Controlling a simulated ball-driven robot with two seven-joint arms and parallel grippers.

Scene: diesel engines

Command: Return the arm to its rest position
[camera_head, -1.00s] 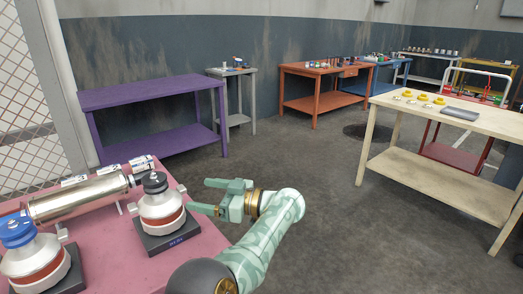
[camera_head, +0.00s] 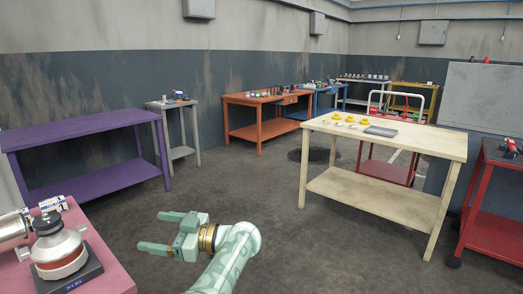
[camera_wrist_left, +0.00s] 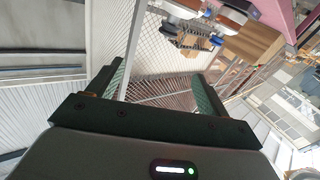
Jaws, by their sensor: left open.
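My left gripper (camera_head: 160,232) is green with a brass-coloured ring at the wrist. In the head view it reaches in from the bottom, over open floor to the right of the pink table (camera_head: 108,268). Its two fingers are apart with nothing between them. In the left wrist view the gripper's fingers (camera_wrist_left: 155,85) also stand wide apart and empty, with a mesh fence (camera_wrist_left: 170,55) in the background. My right gripper is not in view.
The pink table holds a metal canister part on a dark scale (camera_head: 68,272). A purple table (camera_head: 80,130) stands behind it. A cream workbench (camera_head: 390,140) with yellow parts is at right, beside a red cart (camera_head: 500,200). The middle floor is clear.

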